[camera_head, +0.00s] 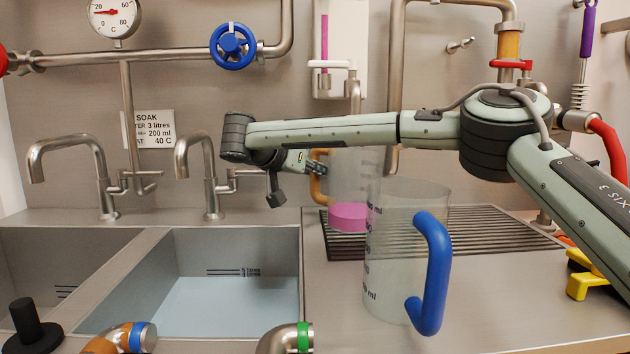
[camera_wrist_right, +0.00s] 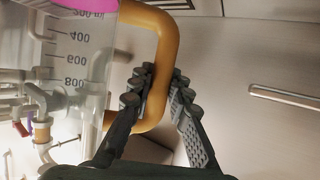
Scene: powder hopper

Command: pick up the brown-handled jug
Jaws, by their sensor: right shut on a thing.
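The brown-handled jug (camera_head: 350,185) is clear, with pink liquid in its bottom. It is upright at the draining rack, partly hidden behind the blue-handled jug (camera_head: 388,275); whether its base touches the rack is unclear. Its brown handle (camera_head: 318,190) faces left. My right gripper (camera_head: 318,168) is at the handle's upper part. In the right wrist view the fingers of my right gripper (camera_wrist_right: 158,100) stand on both sides of the brown handle (camera_wrist_right: 163,65), shut on it. The marked wall of the brown-handled jug (camera_wrist_right: 82,50) shows there at the left. My left gripper is not in view.
The blue-handled jug stands on the counter in front of the draining rack (camera_head: 490,235). A sink basin with water (camera_head: 220,305) lies to the left, with taps (camera_head: 205,175) behind it. A dispenser (camera_head: 340,50) hangs above the brown-handled jug. A yellow object (camera_head: 585,283) lies at the right.

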